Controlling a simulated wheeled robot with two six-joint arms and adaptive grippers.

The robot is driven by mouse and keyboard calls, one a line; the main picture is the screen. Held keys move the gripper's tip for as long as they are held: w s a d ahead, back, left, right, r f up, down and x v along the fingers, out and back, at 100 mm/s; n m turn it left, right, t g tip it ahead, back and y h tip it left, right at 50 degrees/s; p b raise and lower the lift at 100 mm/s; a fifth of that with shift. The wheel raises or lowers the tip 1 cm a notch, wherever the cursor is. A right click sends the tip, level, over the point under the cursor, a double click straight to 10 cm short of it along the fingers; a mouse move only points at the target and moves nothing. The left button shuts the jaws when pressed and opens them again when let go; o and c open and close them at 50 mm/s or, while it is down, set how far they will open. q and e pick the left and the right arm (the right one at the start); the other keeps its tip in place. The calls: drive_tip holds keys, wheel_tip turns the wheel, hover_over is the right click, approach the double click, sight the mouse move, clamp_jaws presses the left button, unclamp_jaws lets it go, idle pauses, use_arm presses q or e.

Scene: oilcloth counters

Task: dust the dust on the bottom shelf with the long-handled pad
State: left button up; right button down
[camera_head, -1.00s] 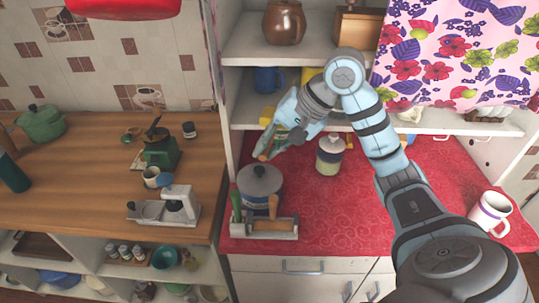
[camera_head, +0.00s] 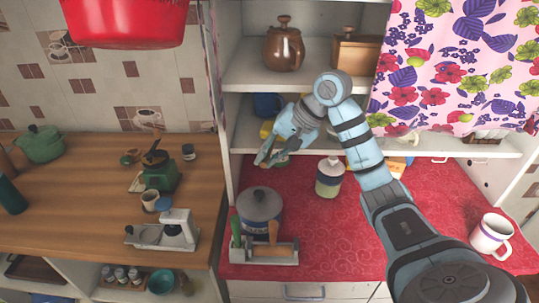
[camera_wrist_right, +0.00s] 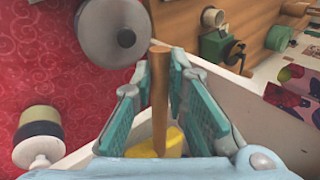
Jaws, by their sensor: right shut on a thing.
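My right gripper (camera_head: 271,160) is in front of the cupboard's lower shelf, above the red counter. In the right wrist view its teal fingers (camera_wrist_right: 160,100) are closed around a wooden handle (camera_wrist_right: 159,95), which I take to be the long-handled pad's. The bottom shelf (camera_head: 240,148) is partly hidden by my arm and gripper. I cannot make out dust on it. My left gripper is not in view.
A blue mug (camera_head: 267,104) stands on that shelf. A lidded pot (camera_head: 260,207), a caddy with wooden-handled tools (camera_head: 264,252) and a lidded jar (camera_head: 330,178) stand on the red counter (camera_head: 350,240). A flowered curtain (camera_head: 455,65) covers the cupboard's right side. A white mug (camera_head: 490,235) is at right.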

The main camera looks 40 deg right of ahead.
drive_tip(key=shift+s, duration=0.1)
drive_tip(key=shift+f+b, duration=0.3)
drive_tip(key=shift+f, duration=0.05)
idle(0.4)
